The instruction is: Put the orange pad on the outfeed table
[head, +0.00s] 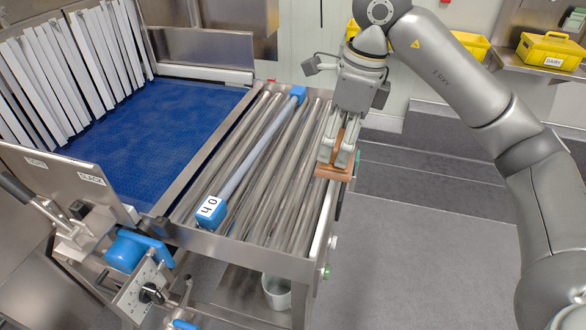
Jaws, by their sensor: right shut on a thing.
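The orange pad (333,174) is in the head view at the right edge of the roller outfeed table (268,190). It is a flat brown-orange block with an upright part between my fingers. My right gripper (338,160) points down and is shut on this upright part. The pad is over or against the table's right side rail; I cannot tell whether it touches. My fingers hide part of the pad. My left gripper is not in view.
A grey bar with blue ends (245,163), one labelled 40, lies across the rollers. Left of them is a blue belt (165,110) with white strip curtains (65,65). Levers and a blue motor (130,250) stand at front left. Yellow boxes (549,52) sit behind. Floor at right is clear.

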